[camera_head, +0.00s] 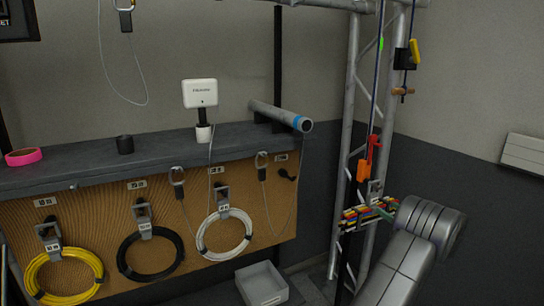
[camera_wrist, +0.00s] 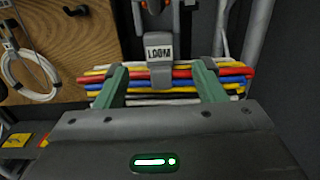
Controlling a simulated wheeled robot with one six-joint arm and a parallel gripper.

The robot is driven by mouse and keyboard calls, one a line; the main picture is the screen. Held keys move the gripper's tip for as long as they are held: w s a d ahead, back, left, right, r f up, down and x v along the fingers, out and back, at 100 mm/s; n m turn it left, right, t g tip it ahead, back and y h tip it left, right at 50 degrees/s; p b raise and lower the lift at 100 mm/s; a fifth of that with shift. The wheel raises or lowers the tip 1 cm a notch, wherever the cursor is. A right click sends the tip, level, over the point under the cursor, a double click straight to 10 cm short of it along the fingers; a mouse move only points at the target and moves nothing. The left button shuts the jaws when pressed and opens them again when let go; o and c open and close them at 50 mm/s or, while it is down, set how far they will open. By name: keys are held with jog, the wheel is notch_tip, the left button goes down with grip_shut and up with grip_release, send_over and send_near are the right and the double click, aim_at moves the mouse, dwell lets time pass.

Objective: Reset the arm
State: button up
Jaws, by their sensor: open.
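My arm reaches up from the lower right in the head view, and its gripper (camera_head: 388,211) is at the truss, partly hidden by my wrist. In the wrist view my gripper (camera_wrist: 161,82) is open, with its two green fingers spread apart. A cable loom (camera_wrist: 180,73) of red, blue, yellow and white strands lies across the view at the fingers. I cannot tell whether they touch it. A grey hanger labelled LOOM (camera_wrist: 160,52) stands between the fingertips. The loom (camera_head: 352,218) also shows beside the truss in the head view.
The metal truss (camera_head: 348,130) stands close to my gripper, with an orange-red clamp (camera_head: 364,168) on a hanging line. On the left are a shelf (camera_head: 75,172) and a pegboard with yellow (camera_head: 66,297), black and white cable coils. A grey bin (camera_head: 262,286) sits below.

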aim_at(375, 197)
jog(key=v, duration=0.6)
jog(key=p+x, duration=0.1)
jog(key=x, duration=1.2)
jog(key=shift+w+a, duration=0.2)
jog(key=shift+w, duration=0.05)
jog(key=shift+w+a+r+p, duration=0.15)
jog(key=shift+r+p, duration=0.1)
jog(key=shift+r, duration=0.15)
jog(key=shift+w+d+r+p, duration=0.1)
jog(key=shift+w+r+p, duration=0.1)
jog(key=shift+r, duration=0.15)
jog(key=r+v, duration=0.1)
jog(key=v, duration=0.7)
jog(key=shift+s+r, duration=0.25)
jog(key=shift+r, duration=0.05)
